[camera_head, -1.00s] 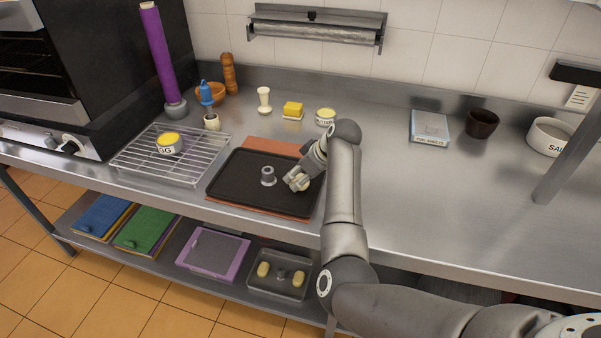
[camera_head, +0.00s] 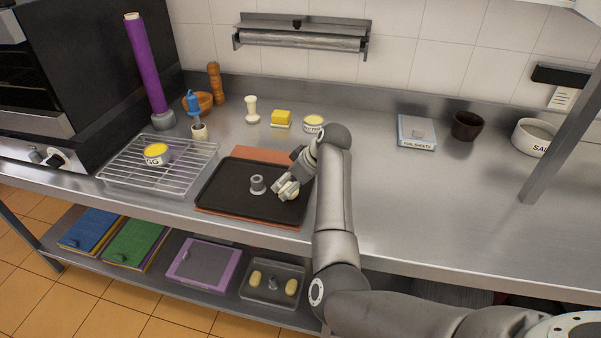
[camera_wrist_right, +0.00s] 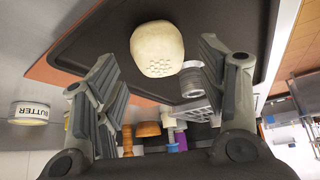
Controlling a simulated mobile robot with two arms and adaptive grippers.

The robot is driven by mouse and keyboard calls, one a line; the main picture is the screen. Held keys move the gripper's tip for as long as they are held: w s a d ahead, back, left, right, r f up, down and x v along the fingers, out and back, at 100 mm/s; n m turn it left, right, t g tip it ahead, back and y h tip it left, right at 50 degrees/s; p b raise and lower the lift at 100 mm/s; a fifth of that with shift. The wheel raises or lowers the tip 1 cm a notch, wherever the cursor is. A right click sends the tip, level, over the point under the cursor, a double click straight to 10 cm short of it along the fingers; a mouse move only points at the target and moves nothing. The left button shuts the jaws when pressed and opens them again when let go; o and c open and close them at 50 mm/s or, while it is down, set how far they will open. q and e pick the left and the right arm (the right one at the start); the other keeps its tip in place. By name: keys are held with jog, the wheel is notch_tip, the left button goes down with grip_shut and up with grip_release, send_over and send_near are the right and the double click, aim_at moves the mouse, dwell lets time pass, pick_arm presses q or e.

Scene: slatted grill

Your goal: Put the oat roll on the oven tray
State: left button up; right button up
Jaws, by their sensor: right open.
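The oat roll, a pale round bun with a dimpled patch, lies on the dark oven tray (camera_head: 225,186). The roll (camera_wrist_right: 157,48) shows large in the right wrist view, with the tray (camera_wrist_right: 225,25) behind it. In the head view it is mostly hidden by the fingers, with a pale bit (camera_head: 295,195) showing. My right gripper (camera_head: 285,188) is low over the tray's right part. In the wrist view its fingers (camera_wrist_right: 160,75) are spread on either side below the roll, with gaps visible. My left gripper is not in view.
The counter right of my arm is largely clear.

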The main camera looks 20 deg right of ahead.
jog(key=b+v, duration=0.1)
jog(key=v, duration=1)
